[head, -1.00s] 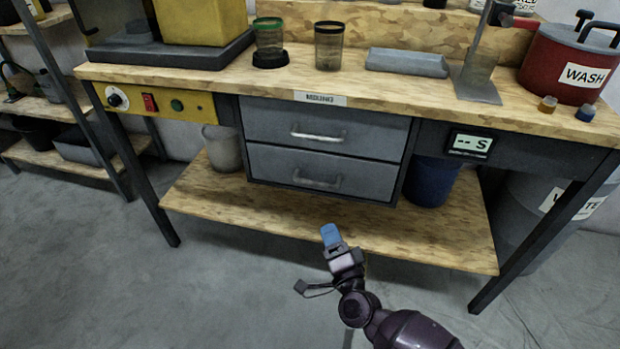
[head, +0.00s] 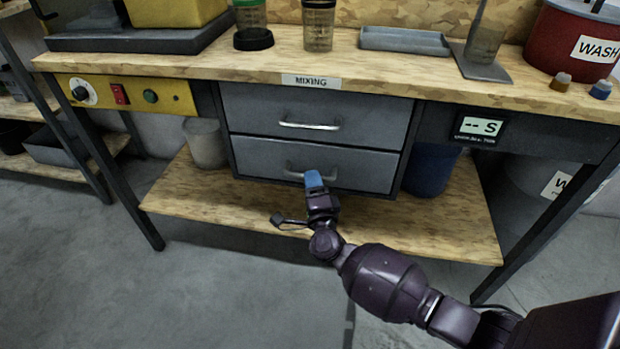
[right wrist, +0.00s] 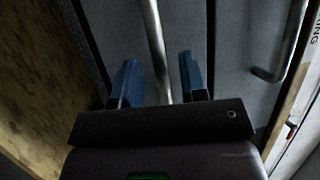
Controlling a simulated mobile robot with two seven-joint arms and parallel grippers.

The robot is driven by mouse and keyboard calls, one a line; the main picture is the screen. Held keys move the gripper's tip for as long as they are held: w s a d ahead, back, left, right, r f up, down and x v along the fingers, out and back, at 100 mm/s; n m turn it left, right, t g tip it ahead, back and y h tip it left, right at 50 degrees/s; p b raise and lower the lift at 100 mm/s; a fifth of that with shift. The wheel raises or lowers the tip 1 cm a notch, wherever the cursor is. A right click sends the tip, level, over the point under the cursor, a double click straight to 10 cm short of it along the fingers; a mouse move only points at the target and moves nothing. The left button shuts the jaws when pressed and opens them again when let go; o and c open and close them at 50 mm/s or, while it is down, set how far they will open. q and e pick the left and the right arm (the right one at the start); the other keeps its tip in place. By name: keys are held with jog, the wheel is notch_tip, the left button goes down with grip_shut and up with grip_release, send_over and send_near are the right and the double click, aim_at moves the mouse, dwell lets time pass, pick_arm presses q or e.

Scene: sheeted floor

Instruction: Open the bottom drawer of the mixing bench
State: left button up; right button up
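The mixing bench (head: 290,67) has two grey drawers under its wooden top, and both look shut. The bottom drawer (head: 262,160) has a metal bar handle (head: 345,174), partly hidden behind my right gripper (head: 314,180). In the right wrist view, my right gripper (right wrist: 159,78) has its two blue fingers apart. The bottom drawer's handle (right wrist: 155,40) runs into the gap between them, with space on both sides. The top drawer (head: 262,103) has its own handle (head: 310,126), which also shows at the right of the wrist view (right wrist: 287,45). My left gripper is out of view.
Below the drawers is a wooden shelf (head: 175,190) with a pale bucket (head: 204,145) at the left and a blue bin (head: 430,170) at the right. A black bench leg (head: 135,190) stands at the left. The floor in front is clear.

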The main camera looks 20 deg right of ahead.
jog(key=shift+x, duration=1.05)
jog(key=shift+c, duration=0.4)
grip_shut()
